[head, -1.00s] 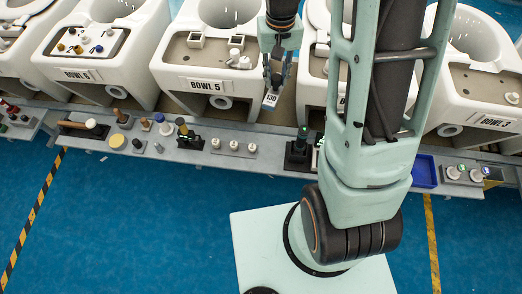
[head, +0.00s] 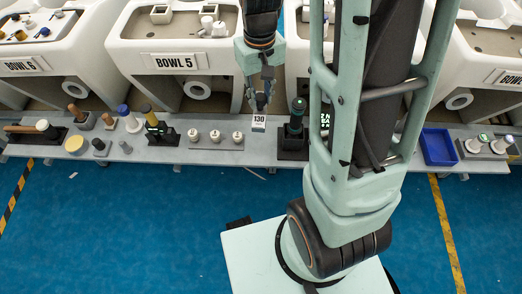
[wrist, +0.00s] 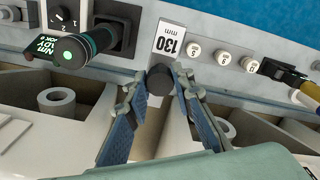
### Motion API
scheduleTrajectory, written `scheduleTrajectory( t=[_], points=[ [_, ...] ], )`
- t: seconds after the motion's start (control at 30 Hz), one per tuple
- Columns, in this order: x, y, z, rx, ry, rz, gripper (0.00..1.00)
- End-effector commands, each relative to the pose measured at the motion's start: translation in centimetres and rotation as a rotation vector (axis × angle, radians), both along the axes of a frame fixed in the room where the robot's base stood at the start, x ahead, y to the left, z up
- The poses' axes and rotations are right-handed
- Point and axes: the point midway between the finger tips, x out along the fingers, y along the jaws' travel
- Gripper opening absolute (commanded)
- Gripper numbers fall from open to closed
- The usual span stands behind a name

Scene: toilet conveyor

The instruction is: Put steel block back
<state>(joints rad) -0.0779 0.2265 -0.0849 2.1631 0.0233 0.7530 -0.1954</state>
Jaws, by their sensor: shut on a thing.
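The steel block (head: 258,123) is a small grey piece with a white label reading 130 mm. In the wrist view its label (wrist: 169,42) faces up, with a dark round part between the fingertips. My gripper (head: 262,96) is shut on the block and holds it at the grey shelf (head: 220,157). In the wrist view my gripper's fingertips (wrist: 163,78) pinch it from both sides. I cannot tell whether the block touches the shelf or hangs just above it.
On the shelf, a plate with three white knobs (head: 215,136) is left of the block. A black device with a green-ringed cylinder (head: 295,130) stands close on the right. A blue tray (head: 438,147) is further right. Bowl 5 (head: 172,62) and other white bowls stand behind.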

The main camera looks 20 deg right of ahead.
Motion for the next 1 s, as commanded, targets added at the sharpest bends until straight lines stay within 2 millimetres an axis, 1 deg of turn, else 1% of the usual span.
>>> scheduleTrajectory(
  t=[0.03, 0.2, 0.37, 0.47, 0.63, 0.7, 0.87, 1.0],
  points=[
    [-0.2, 0.0, -1.7, 0.0, -0.002, 0.008, 0.0],
    [-0.7, 0.1, -3.4, 0.002, -0.002, 0.03, 0.0],
    [-1.0, 0.1, -4.1, 0.004, 0.0, 0.039, 0.0],
    [-1.1, 0.1, -5.5, 0.004, 0.002, 0.041, 0.0],
    [-1.2, 0.1, -8.7, 0.004, 0.004, 0.041, 0.0],
    [-1.1, 0.1, -9.6, 0.004, 0.002, 0.041, 0.0],
    [-1.0, 0.0, -10.7, 0.004, 0.0, 0.041, 0.0],
    [-1.1, 0.0, -12.6, 0.004, 0.002, 0.04, 0.0]
  ],
)
